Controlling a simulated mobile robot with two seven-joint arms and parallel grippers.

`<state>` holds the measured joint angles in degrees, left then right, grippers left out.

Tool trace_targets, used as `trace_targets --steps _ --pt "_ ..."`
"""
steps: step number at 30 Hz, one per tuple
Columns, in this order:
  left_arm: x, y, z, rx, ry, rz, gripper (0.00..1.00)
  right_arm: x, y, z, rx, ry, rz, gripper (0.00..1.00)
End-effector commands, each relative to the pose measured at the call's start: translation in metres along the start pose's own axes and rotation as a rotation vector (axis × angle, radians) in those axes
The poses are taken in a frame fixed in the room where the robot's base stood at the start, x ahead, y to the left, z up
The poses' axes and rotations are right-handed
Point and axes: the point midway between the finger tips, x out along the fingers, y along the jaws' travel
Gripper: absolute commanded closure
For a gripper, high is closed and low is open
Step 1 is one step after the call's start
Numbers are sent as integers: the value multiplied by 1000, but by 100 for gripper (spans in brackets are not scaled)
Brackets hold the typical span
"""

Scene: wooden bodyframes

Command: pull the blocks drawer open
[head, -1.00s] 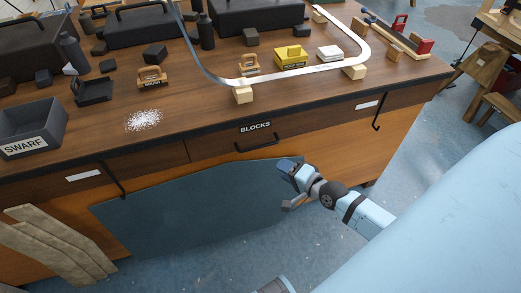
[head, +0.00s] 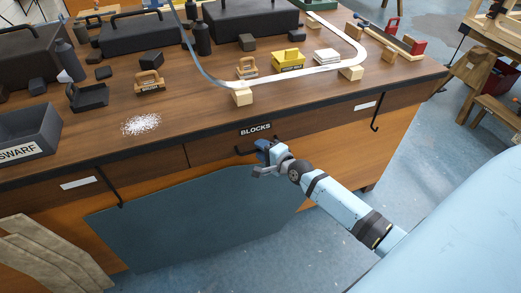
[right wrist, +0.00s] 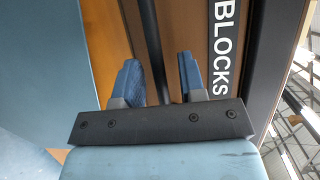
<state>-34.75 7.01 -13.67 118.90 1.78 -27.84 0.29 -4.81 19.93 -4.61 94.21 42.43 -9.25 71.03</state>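The blocks drawer (head: 215,147) is shut in the bench front, below the black BLOCKS label (head: 256,129). The label also shows large in the right wrist view (right wrist: 226,45). Its dark bar handle (head: 241,152) is partly hidden behind my right gripper (head: 265,157). In the right wrist view, my right gripper (right wrist: 160,82) has its two blue fingers apart. The dark handle bar (right wrist: 147,45) runs between them, closer to the left finger; I cannot tell whether they touch. My left gripper is out of view.
The swarf bin (head: 28,135) and several tools stand on the bench top. Open floor (head: 300,255) lies in front.

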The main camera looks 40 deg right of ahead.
Motion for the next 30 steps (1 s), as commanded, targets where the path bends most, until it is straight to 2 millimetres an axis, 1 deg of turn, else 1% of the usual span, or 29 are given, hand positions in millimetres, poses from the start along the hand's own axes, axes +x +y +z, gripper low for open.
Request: trace_targets --steps 4,11,12,14,15,17,25,28,30 --pt "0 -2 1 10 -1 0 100 7 0 0 0 0 0 63" --pt "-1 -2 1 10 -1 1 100 8 0 0 -1 0 0 63" --pt "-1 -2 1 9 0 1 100 8 0 0 -1 0 0 65" --pt "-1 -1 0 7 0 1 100 8 0 0 -1 0 0 79" --pt "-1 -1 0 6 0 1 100 8 0 0 -1 0 0 88" --pt "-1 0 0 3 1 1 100 8 0 0 -1 0 0 100" --pt "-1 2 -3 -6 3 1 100 5 0 1 0 0 1 100" --pt "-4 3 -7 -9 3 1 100 -3 1 4 1 0 2 100" --pt "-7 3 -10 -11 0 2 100 -13 3 9 1 0 4 100"
